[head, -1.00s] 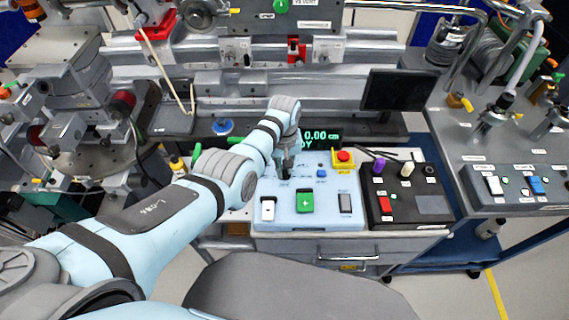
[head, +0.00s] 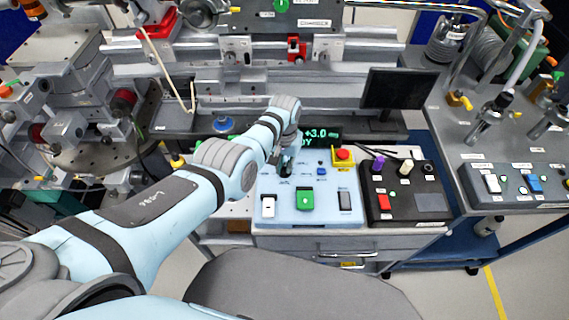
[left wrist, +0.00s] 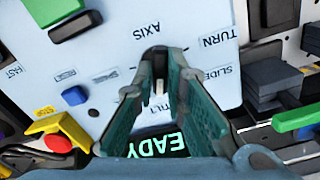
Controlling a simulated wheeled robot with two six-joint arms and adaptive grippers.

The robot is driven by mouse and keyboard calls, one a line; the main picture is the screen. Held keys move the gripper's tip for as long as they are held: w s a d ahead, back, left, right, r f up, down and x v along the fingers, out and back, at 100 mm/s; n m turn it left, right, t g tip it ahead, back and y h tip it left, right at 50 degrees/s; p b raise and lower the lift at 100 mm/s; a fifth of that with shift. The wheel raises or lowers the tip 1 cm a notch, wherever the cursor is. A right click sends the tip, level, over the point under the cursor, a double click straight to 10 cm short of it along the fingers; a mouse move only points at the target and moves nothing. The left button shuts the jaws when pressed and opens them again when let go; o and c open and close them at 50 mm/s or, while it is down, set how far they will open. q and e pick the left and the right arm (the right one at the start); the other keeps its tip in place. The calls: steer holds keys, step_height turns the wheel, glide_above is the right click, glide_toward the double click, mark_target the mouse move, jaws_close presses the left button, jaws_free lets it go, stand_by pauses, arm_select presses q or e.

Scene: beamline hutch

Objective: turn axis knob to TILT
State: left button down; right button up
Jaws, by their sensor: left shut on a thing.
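The axis knob (left wrist: 159,74) is a small dark knob with a white mark, between the fingertips of my left gripper in the left wrist view. The labels AXIS, TURN, SLIDE and TILT lie around it on the pale blue panel (left wrist: 130,55). The TILT label (left wrist: 176,109) is partly covered by a finger. I cannot tell surely which label the mark points to. My left gripper (left wrist: 157,62) is shut on the knob. My right gripper is not in view.
The readout (head: 320,134) behind the panel shows "+3.0", partly hidden by my arm. A red stop button (head: 343,154) on yellow and a blue button (head: 322,171) are right of the gripper. A black control box (head: 405,211) stands to the right.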

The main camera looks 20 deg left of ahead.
arm_select(q)
steer(key=c, duration=1.6)
jaws_free()
steer(key=shift+w, duration=0.1)
steer(key=shift+c, duration=0.2)
step_height(320, 180, up, 12)
steer(key=shift+f, duration=0.15)
